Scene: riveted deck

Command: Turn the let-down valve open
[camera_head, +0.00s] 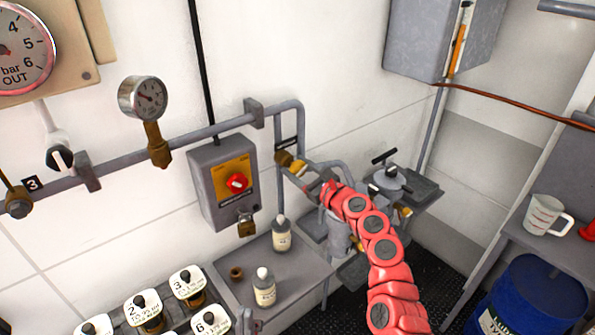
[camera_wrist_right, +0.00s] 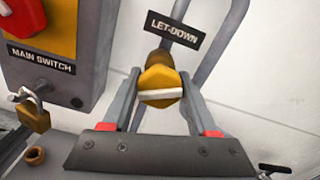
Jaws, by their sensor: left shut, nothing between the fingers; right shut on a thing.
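The let-down valve has a yellow knob (camera_head: 298,167) at the end of a brass body on the grey pipework. In the right wrist view the yellow knob (camera_wrist_right: 160,78) sits between my right gripper's fingers (camera_wrist_right: 158,88), below the LET-DOWN label (camera_wrist_right: 175,29). A pale bar across its face lies nearly level. My right gripper (camera_head: 310,175), on the red arm, is shut on the knob, and its fingers touch the knob's sides. My left gripper (camera_head: 248,318) shows only as small fingertips at the bottom edge, shut and empty; its arm is out of frame.
The main switch box (camera_head: 208,190) with a red knob and hanging padlock (camera_head: 246,225) stands left of the valve. Two bottles (camera_head: 281,238) (camera_head: 264,290) stand on a grey shelf (camera_head: 236,254) below. A capped vessel (camera_head: 390,178) is just right of my right gripper.

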